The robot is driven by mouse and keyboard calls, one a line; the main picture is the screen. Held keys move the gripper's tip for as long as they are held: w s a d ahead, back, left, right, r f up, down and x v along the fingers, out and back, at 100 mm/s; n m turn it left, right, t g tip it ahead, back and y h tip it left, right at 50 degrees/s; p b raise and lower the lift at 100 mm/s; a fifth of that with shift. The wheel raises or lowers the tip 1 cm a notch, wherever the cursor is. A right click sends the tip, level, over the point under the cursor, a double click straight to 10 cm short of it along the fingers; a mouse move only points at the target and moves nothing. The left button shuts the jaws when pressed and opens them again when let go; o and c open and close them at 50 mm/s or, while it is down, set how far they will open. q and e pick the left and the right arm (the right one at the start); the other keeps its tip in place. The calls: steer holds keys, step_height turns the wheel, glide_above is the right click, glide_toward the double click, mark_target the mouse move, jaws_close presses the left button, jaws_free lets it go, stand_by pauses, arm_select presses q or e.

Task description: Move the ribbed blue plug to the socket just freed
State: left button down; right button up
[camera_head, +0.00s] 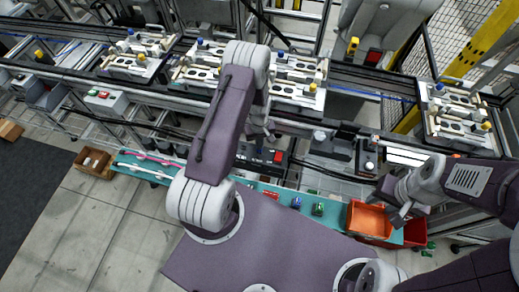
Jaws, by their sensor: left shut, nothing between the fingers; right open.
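Pallet fixtures with light sockets and dark plates stand along the conveyor: one at the left (128,66), a middle one (297,97) partly behind my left arm, and one at the right (459,132). Small blue plugs show on them at the left (131,32), the middle (281,55) and the right (439,88). A small blue piece (296,202) also lies on the teal shelf. Ribs are too small to tell, as is which socket is free. My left gripper (268,132) is shut and empty, just in front of the middle fixture. My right gripper (391,207) is open and empty above an orange bin.
The orange bin (367,218) stands on the teal shelf (258,187), beside a small green piece (317,208). A yellow post and mesh fence stand at the upper right.

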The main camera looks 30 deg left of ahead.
arm_select(q)
steer(key=shift+r+p, duration=2.75)
steer(key=shift+r, duration=0.75)
